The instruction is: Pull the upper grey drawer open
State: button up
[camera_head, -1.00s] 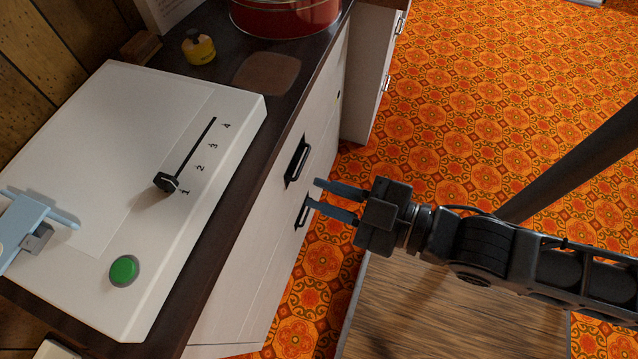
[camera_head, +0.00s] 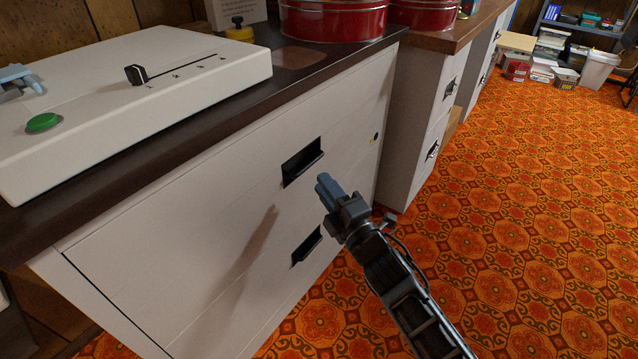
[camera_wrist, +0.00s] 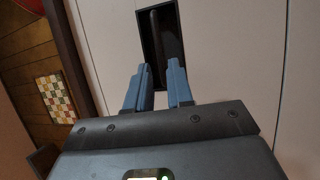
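The upper grey drawer (camera_head: 255,185) is shut in the pale cabinet front under the dark worktop. Its black recessed pull (camera_head: 303,162) shows in the head view, and the wrist view shows a black recess (camera_wrist: 172,42) just beyond my fingertips. My gripper (camera_head: 325,184) is in front of the drawer face, just below and right of the upper pull. In the wrist view my gripper (camera_wrist: 160,68) has two blue fingers with a gap between them and nothing held. I cannot tell whether the tips touch the recess.
A lower drawer pull (camera_head: 306,246) sits below. A white control box (camera_head: 170,85) with a green button (camera_head: 43,122) and slider (camera_head: 136,74) rests on the worktop (camera_head: 225,120). Red tins (camera_head: 333,22) stand behind. Another cabinet (camera_head: 418,115) is beyond; patterned floor lies open at right.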

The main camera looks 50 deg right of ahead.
aim_at(309, 163)
jog(key=x, duration=0.7)
jog(key=shift+w+d, duration=0.1)
jog(key=shift+w, duration=0.2)
grip_shut()
